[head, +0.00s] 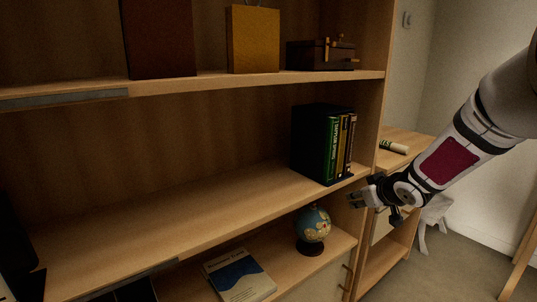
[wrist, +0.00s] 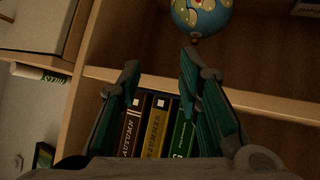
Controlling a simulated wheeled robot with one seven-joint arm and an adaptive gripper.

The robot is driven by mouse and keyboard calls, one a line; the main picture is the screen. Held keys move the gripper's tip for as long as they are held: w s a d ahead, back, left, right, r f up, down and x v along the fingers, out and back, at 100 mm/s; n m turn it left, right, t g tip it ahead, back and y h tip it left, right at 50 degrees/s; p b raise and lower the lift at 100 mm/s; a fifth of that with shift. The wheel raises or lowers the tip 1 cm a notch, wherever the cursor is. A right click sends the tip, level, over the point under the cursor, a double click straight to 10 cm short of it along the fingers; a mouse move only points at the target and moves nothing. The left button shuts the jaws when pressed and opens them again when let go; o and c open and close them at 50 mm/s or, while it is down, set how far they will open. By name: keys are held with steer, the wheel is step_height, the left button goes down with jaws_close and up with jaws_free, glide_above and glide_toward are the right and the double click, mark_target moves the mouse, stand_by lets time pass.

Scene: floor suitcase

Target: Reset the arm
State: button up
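My gripper (head: 362,196) is at the right of the head view, in front of the shelf unit's right end, with my arm reaching in from the right. In the wrist view my gripper (wrist: 157,80) shows two fingers spread apart with nothing between the tips. Beyond the fingers, several upright books (wrist: 157,125) stand on a shelf, with spines facing out. In the head view these books (head: 340,145) are on the middle shelf, just up and left of my gripper. They look apart from the fingers.
A globe (head: 313,228) stands on the lower shelf, below left of my gripper, beside a flat blue and white book (head: 239,275). A dark box (head: 320,54) sits on the upper shelf. A low cabinet (head: 405,141) stands at right. The middle shelf's left part is clear.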

steer(key=s+r+m+g+h, duration=0.2)
steer(key=s+r+g, duration=0.15)
steer(key=s, duration=0.75)
steer(key=s+r+m+g+h, duration=0.25)
steer(key=s+r, duration=0.25)
steer(key=s, duration=0.6)
steer(key=s+a+f+g+y, duration=0.15)
steer(key=s+a, duration=0.25)
steer(key=s, duration=1)
steer(key=s+a+f+g+y, duration=0.1)
steer(key=s+a+g+y, duration=0.2)
steer(key=s, duration=1.1)
step_height(320, 180, up, 29)
steer(key=t+h+p, duration=0.1)
steer(key=t+p, duration=0.3)
steer(key=p, duration=2.3)
steer(key=shift+s+a, duration=0.15)
steer(key=shift+a, duration=0.2)
steer(key=shift+r, duration=0.1)
